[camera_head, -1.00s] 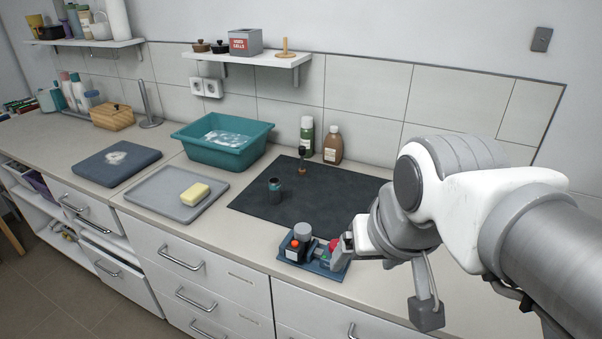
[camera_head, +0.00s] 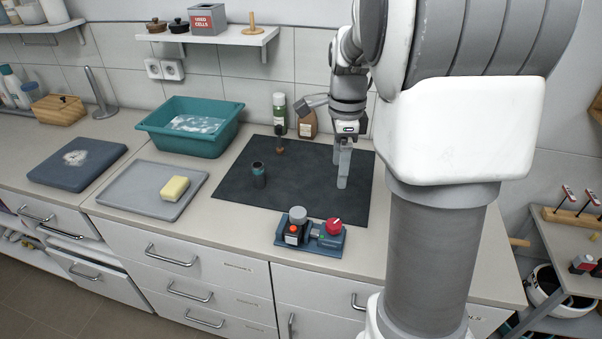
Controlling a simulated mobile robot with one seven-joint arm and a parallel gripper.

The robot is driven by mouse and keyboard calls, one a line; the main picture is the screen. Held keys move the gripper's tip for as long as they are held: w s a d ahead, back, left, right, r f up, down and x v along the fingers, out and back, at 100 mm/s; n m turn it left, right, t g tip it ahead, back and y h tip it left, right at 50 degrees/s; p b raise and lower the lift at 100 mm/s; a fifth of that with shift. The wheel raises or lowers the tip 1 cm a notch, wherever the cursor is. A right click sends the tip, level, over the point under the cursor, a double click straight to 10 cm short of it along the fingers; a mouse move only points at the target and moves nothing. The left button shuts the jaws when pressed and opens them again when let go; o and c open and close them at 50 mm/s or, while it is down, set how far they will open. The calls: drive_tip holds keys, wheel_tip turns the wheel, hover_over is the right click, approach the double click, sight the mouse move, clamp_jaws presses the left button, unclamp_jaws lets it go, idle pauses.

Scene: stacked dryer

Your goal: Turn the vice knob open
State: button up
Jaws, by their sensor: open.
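A small blue vice-like fixture (camera_head: 310,246) sits near the counter's front edge. On its right end is a red round knob (camera_head: 334,226) with a white mark. On its left part are a grey cylinder (camera_head: 297,214) and a small orange button (camera_head: 294,229). My gripper (camera_head: 342,183) is above the right part of the black mat, behind the fixture and apart from it. Its fingers point down and hold nothing that I can see.
The black mat (camera_head: 232,187) bears a small dark cup (camera_head: 259,175) and a small upright tool (camera_head: 279,145). Two bottles (camera_head: 279,112) stand behind it. A grey tray (camera_head: 130,186) with a yellow sponge (camera_head: 174,188) and a teal basin (camera_head: 191,139) are left.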

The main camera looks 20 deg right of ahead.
sight(334, 223)
wheel_tip(334, 223, down, 18)
drive_tip(key=shift+d+r+b, duration=0.1)
drive_tip(key=shift+r+b, duration=0.1)
drive_tip(key=shift+b, duration=0.15)
clamp_jaws()
idle(0.5)
